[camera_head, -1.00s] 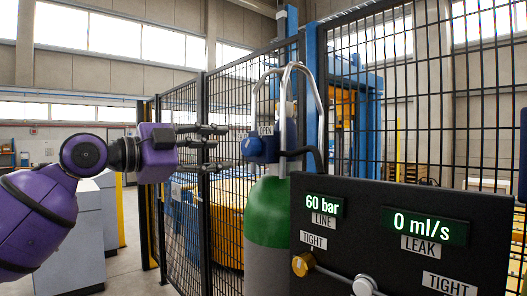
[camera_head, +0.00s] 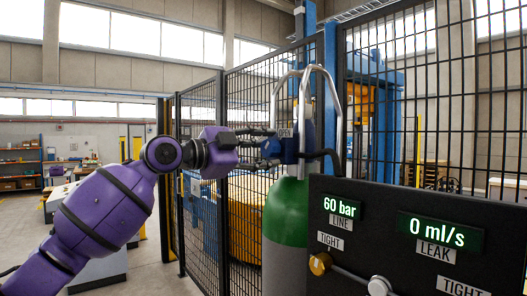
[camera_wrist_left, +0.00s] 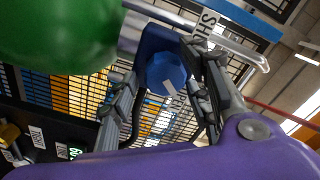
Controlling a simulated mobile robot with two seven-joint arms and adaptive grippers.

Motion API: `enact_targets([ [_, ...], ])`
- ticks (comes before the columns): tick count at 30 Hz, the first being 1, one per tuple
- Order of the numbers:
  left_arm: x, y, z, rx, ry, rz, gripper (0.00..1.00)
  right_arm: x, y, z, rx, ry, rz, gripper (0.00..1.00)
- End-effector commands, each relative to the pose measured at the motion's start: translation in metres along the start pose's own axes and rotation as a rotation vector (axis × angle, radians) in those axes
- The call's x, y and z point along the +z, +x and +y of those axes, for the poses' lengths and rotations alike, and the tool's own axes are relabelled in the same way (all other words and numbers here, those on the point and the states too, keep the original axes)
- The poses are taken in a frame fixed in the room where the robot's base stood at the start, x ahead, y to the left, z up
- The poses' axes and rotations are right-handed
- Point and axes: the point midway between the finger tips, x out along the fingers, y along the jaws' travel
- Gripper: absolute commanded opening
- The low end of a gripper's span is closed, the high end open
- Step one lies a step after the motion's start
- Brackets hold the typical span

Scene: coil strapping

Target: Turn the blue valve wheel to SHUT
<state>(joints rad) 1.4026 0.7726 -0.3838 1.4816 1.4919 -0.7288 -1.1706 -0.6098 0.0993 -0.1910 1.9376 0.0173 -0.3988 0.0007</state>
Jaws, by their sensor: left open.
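The blue valve wheel (camera_head: 271,148) is on the blue valve body on top of the green and grey gas cylinder (camera_head: 286,212). An OPEN label (camera_head: 285,133) shows beside it. My left gripper (camera_head: 274,147) is open, with its fingers at the wheel and partly covering it. In the left wrist view the wheel (camera_wrist_left: 165,73) lies between the open fingers of my left gripper (camera_wrist_left: 160,75), with a pale mark on its face. Contact cannot be told. A partly readable label (camera_wrist_left: 205,24) is close to one finger. My right gripper is not in view.
A metal guard (camera_head: 338,110) arches around the valve. A black panel (camera_head: 400,230) with 60 bar and 0 ml/s displays stands close at the lower right. A black mesh fence (camera_head: 245,95) runs behind the cylinder.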

Motion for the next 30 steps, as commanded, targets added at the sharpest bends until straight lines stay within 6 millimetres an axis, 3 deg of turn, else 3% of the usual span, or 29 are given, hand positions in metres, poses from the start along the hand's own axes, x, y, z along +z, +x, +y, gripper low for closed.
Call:
enact_targets([
  [2, 0.0003, 0.0, 0.0003, 0.0, 0.0, 0.0, 0.45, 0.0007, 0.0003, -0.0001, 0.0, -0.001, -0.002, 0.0],
  [12, 0.0006, 0.0001, 0.0015, 0.003, -0.001, 0.0, 0.04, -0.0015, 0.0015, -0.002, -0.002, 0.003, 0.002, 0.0],
  [30, 0.002, 0.0011, 0.0052, 0.01, -0.022, -0.002, 0.04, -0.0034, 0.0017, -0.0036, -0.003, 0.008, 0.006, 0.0],
])
